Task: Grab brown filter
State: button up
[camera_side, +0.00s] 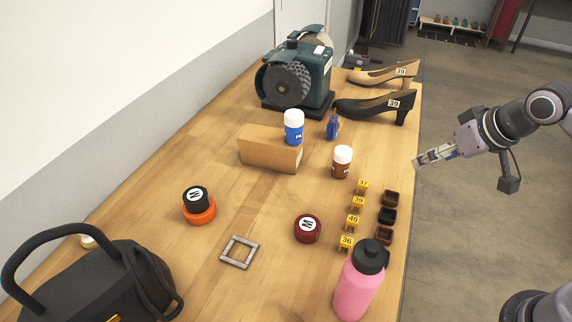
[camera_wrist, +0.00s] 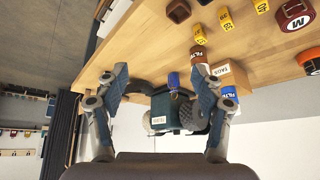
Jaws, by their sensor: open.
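The brown filter is a small brown bottle with a white cap (camera_side: 342,162), standing upright on the wooden table right of the cardboard box. In the wrist view its brown body (camera_wrist: 198,54) shows just beyond the tip of the right-hand finger, with part of its label visible. My gripper (camera_side: 432,157) is off the table's right edge in the side view, clearly apart from the bottle. In the wrist view my gripper (camera_wrist: 160,72) has its two fingers spread wide, with nothing held between them.
A blue bottle with a white cap (camera_side: 293,127) stands by the cardboard box (camera_side: 268,150). The bench grinder (camera_side: 297,78) and heeled shoes (camera_side: 375,105) are farther back. Yellow number tags (camera_side: 358,201) and small trays (camera_side: 387,216) line the right side.

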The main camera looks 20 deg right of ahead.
jog(key=w+a+m+g, duration=0.1)
jog(key=w+a, duration=0.4)
jog(key=w, duration=0.3)
jog(key=m+g+h, duration=0.1)
jog(key=m, duration=0.1)
send_over(343, 152)
jog(key=s, duration=0.3)
notch_tip(343, 152, down, 2)
jog(key=x, duration=0.5)
jog(key=shift+w+a+f, duration=0.25)
jog(key=shift+w+f, duration=0.05)
jog(key=shift+f, duration=0.05)
jog(key=shift+s+x, duration=0.15)
jog(key=shift+x, duration=1.15)
jog(key=shift+s+x, duration=0.15)
jog(key=shift+x, duration=1.2)
jog(key=shift+d+f, duration=0.1)
jog(key=c, duration=1.3)
